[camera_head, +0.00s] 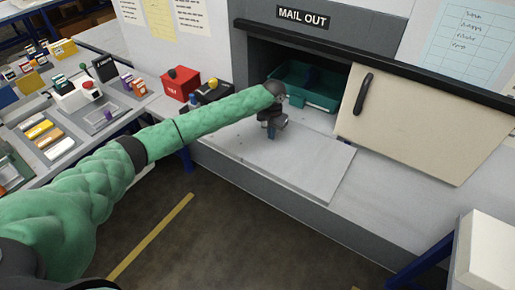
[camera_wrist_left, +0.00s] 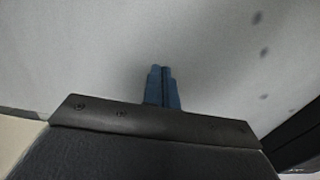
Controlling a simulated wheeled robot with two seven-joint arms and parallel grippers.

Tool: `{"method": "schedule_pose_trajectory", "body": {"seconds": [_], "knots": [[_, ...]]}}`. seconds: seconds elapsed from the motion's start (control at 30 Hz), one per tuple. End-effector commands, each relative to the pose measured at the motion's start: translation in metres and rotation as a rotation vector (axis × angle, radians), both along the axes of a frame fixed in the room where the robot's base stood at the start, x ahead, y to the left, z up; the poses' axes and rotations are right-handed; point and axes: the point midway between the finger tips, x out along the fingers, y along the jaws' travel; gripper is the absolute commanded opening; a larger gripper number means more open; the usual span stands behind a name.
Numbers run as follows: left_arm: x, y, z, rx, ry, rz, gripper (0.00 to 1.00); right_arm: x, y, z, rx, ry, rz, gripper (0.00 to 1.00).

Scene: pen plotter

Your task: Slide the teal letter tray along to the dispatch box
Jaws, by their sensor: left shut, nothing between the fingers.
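The teal letter tray (camera_head: 312,101) sits inside a dark opening under the MAIL OUT sign (camera_head: 303,18). Its left part is partly hidden by my left wrist. My left gripper (camera_head: 271,134) is in front of the tray, above the grey shelf, pointing down. The gripper's blue fingers (camera_wrist_left: 162,88) are shut together with nothing between them in the left wrist view, over a plain grey surface. The tray does not show in that view. I see no thing marked as the dispatch box. My right gripper is not in view.
A cream sliding door (camera_head: 425,125) with a dark handle (camera_head: 363,93) covers the right of the opening. The grey shelf (camera_head: 310,165) in front is bare. A red box (camera_head: 181,84) and cluttered desks stand at the left. A white box (camera_head: 487,250) is at lower right.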

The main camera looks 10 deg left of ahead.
Motion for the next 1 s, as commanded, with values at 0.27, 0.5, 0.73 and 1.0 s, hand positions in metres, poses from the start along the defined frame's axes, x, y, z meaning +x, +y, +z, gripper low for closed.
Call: {"method": "schedule_pose_trajectory", "body": {"seconds": [0.27,0.5,0.73,1.0], "knots": [[-0.042,0.017,-0.001,0.002,-0.001,-0.001,0.00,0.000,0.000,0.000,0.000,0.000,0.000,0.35],[-0.072,0.027,-0.001,0.000,0.001,-0.002,0.00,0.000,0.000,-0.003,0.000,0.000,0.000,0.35],[-0.085,0.031,-0.001,0.000,0.000,-0.001,0.00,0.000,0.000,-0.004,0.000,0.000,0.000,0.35],[-0.086,0.031,0.000,0.000,0.000,0.000,0.00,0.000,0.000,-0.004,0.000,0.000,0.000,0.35]]}}
